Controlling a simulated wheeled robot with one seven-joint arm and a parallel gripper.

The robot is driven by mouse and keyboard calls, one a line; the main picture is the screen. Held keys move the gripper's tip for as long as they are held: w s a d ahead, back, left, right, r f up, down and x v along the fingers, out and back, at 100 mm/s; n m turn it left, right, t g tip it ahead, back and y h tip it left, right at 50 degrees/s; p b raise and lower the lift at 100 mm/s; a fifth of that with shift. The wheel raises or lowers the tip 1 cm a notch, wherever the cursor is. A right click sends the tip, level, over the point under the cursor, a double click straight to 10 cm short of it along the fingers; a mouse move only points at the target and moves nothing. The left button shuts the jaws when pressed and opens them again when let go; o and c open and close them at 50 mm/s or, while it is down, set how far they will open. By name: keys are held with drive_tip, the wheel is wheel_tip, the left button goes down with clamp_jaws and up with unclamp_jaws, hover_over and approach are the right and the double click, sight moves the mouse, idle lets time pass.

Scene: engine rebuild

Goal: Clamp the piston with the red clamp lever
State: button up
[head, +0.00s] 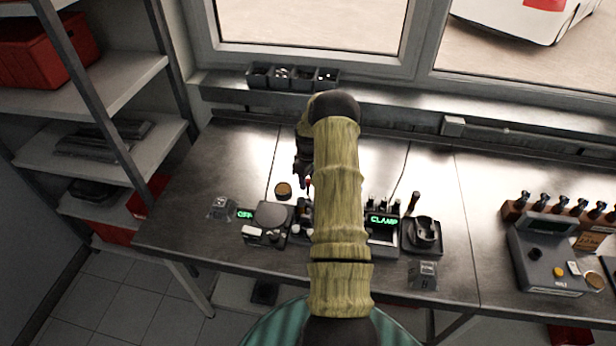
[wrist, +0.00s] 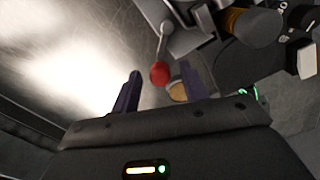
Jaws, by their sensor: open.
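The red clamp lever shows in the wrist view as a red ball knob (wrist: 160,72) on a thin grey rod, which runs up to a grey metal fixture (wrist: 190,38). My gripper (wrist: 159,78) is open, with one dark finger on each side of the knob in the picture; I cannot tell whether either touches it. In the head view my gripper (head: 303,170) is over the bench, close to a small red spot (head: 309,183) that looks like the knob. My own arm hides most of the fixture there. I cannot clearly make out the piston.
A display reading CLAMP (head: 382,221) stands right of my arm, beside a black holder with a round part (head: 425,230). A round-plate device (head: 271,215) with an OFF display stands to the left. A brown disc (head: 283,190) lies behind it. The left bench end is mostly clear.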

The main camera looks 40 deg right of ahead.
drive_tip(key=shift+c, duration=0.4)
clamp_jaws()
drive_tip(key=shift+d+f+m+b, duration=0.1)
drive_tip(key=shift+d+m+b, duration=0.05)
drive_tip(key=shift+m+b, duration=0.3)
drive_tip(key=shift+s+d+m+b, duration=0.65)
drive_tip(key=shift+m+b, duration=0.85)
drive_tip(key=shift+m, duration=1)
drive_tip(key=shift+s+d+m+b, duration=0.4)
drive_tip(key=shift+s+m+b, duration=0.3)
drive_tip(key=shift+m+b, duration=1.35)
drive_tip(key=shift+s+d+m+b, duration=0.65)
drive_tip(key=shift+m+b, duration=0.35)
drive_tip(key=shift+m, duration=2)
drive_tip(key=shift+s+a, duration=0.1)
drive_tip(key=shift+o, duration=0.4)
unclamp_jaws()
